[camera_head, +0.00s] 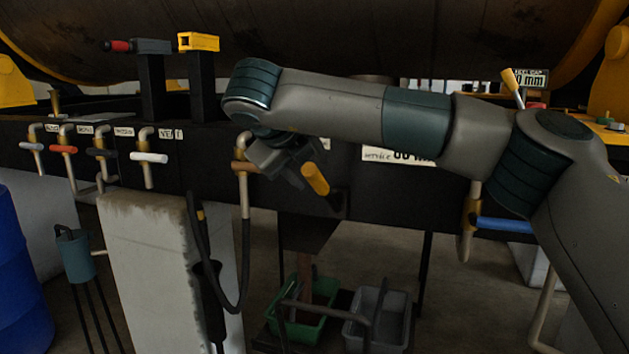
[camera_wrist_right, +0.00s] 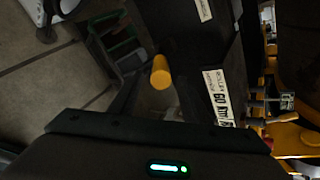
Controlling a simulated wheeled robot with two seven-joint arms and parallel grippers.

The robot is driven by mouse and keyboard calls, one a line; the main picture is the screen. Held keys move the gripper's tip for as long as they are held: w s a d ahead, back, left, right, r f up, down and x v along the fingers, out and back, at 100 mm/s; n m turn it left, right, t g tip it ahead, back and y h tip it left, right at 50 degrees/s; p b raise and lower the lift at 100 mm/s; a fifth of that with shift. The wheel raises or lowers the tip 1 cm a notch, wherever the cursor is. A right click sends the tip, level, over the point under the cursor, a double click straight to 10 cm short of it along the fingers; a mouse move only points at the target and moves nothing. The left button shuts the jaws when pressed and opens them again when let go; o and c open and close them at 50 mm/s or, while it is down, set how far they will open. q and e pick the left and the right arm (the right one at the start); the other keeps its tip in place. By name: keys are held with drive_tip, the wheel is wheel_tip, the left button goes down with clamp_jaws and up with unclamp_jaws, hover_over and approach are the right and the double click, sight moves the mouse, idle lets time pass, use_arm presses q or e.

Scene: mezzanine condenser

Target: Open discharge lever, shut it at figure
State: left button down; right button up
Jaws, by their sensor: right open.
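A yellow-orange cylindrical grip (camera_head: 315,178), apparently a lever handle, sticks out below the dark front beam; its round end also shows in the right wrist view (camera_wrist_right: 160,72). I cannot tell for certain that it is the discharge lever. My right gripper (camera_head: 292,166) is open just left of this grip; contact cannot be told. A white plate reading "60 mm" (camera_head: 400,154) is partly hidden behind my right arm; it also shows in the right wrist view (camera_wrist_right: 218,95). A small display ending in "0 mm" (camera_head: 530,79) stands at upper right, its left part covered by another yellow-tipped lever (camera_head: 512,88). My left gripper is out of view.
Several taps with coloured handles line the beam at left, including a white one (camera_head: 150,157). A blue-handled valve (camera_head: 505,224) is at right. A black hose (camera_head: 244,265) hangs below. A green crate (camera_head: 300,328) and a grey caddy (camera_head: 378,335) sit low.

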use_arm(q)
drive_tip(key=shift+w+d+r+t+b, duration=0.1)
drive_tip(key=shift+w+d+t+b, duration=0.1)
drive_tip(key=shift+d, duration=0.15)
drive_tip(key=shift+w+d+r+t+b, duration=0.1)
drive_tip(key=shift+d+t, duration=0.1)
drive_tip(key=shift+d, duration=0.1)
use_arm(e)
drive_tip(key=v, duration=0.8)
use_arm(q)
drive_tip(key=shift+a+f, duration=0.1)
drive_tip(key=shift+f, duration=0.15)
use_arm(e)
drive_tip(key=shift+s, duration=0.1)
